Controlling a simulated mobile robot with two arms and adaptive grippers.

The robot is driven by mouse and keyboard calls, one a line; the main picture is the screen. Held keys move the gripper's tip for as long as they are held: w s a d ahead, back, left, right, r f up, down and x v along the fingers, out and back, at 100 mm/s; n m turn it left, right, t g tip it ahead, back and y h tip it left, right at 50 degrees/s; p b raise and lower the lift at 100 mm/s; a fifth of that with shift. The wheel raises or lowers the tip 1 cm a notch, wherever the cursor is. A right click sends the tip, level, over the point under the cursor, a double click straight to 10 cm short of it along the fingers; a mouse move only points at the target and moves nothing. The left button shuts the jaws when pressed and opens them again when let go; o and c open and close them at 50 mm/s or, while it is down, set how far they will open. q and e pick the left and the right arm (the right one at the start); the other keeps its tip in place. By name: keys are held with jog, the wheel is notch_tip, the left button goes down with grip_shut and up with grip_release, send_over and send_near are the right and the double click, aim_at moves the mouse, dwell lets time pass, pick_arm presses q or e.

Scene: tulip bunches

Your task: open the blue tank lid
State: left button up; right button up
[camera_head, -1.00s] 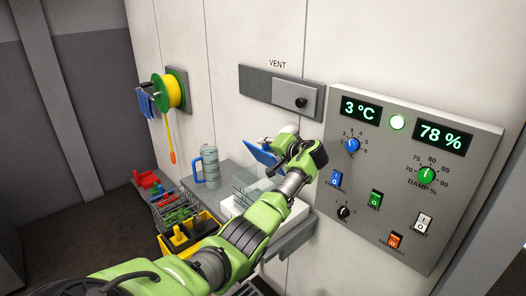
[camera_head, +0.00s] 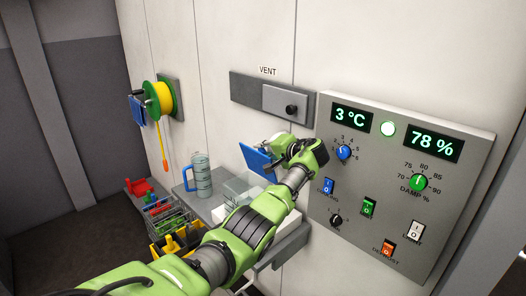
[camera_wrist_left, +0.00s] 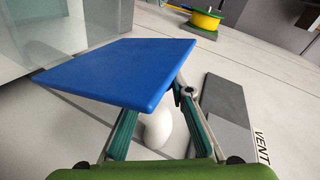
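The blue lid (camera_head: 256,161) is a flat plate, tilted up steeply over the clear tank (camera_head: 236,191) on the grey shelf. In the left wrist view the lid (camera_wrist_left: 125,72) shows its broad face across the fingers, and the glass tank (camera_wrist_left: 28,35) stands at upper left. My left gripper (camera_head: 284,148) is at the right side of the lid. In the wrist view its teal fingers are spread at their bases, one partly hidden behind the lid. The lid hides whether the tips close on it. My right gripper is not in view.
A wall panel (camera_head: 448,235) with displays, knobs and switches is close right of my left arm. The VENT slider (camera_head: 289,103) is above the gripper. A measuring jug (camera_head: 202,176) stands left of the tank. A yellow reel (camera_head: 160,97) hangs at left, above a wire basket (camera_head: 168,222).

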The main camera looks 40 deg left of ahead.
pick_arm(q)
jog(key=o, duration=0.4)
jog(key=v, duration=1.2)
jog(key=shift+d, duration=0.1)
